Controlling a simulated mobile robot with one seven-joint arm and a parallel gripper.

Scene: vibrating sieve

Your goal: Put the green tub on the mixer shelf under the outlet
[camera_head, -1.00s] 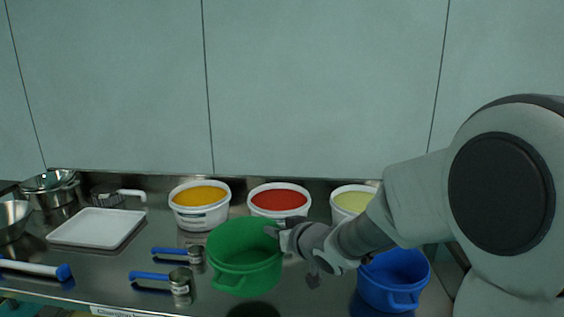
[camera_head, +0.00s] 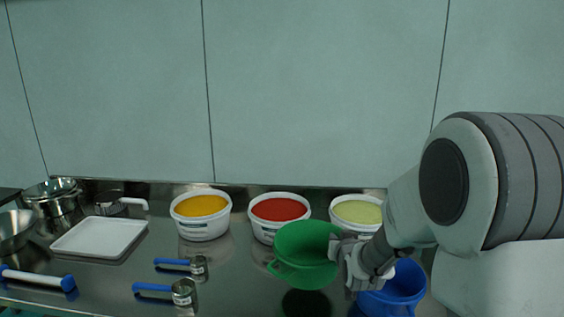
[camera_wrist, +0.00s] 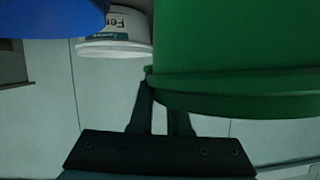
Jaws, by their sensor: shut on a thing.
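The green tub (camera_head: 306,262) is held above the steel counter, with a dark shadow or reflection on the counter below it. My gripper (camera_head: 343,252) is shut on the tub's right side. In the wrist view the green tub (camera_wrist: 240,90) fills the upper right, and the fingers (camera_wrist: 160,100) reach up to its rim. No mixer, shelf or outlet can be made out in these views.
A blue tub (camera_head: 398,290) stands right of the green one, behind my wrist. White tubs of yellow (camera_head: 201,228), red (camera_head: 268,228) and pale green (camera_head: 345,228) stuff stand along the back. Blue-handled scoops (camera_head: 182,291), a white tray (camera_head: 75,250) and steel bowls (camera_head: 50,206) are to the left.

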